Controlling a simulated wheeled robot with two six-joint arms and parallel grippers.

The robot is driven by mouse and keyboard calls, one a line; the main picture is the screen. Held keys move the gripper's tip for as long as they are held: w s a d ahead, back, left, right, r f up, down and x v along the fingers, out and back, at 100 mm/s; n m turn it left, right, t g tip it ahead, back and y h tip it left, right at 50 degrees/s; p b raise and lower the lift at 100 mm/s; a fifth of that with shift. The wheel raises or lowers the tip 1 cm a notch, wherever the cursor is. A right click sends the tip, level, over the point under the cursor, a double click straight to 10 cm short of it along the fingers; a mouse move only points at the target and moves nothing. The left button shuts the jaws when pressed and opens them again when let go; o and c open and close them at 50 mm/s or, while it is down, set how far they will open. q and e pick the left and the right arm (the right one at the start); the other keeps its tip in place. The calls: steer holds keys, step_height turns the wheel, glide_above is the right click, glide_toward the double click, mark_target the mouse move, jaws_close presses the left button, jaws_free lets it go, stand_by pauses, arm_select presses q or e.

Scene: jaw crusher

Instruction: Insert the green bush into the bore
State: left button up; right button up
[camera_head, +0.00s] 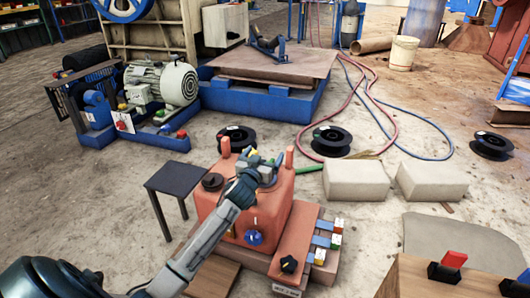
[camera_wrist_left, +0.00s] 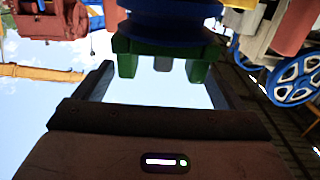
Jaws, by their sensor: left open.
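My left gripper (camera_head: 264,168) is over the top of the red box-shaped unit (camera_head: 268,215) in the head view. In the left wrist view its two fingers (camera_wrist_left: 161,82) stand wide apart with a gap of sky between them. A green part (camera_wrist_left: 160,47) with two downward lugs shows beyond the fingers, under a round blue part (camera_wrist_left: 165,25). I cannot tell whether this is the green bush, or whether the fingers touch it. The gripper covers part of the unit's top in the head view. I cannot make out the bore. My right gripper is not in view.
A dark side table (camera_head: 176,180) stands left of the red unit. Colored switches (camera_head: 328,240) sit on its right step. Two pale blocks (camera_head: 355,181) and black spools (camera_head: 331,139) lie on the floor behind. A wooden box with a red switch (camera_head: 453,260) is at front right.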

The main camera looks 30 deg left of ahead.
arm_select(q)
steer(key=p+v, duration=0.2)
steer(key=v, duration=0.7)
steer(key=shift+s+f, duration=0.1)
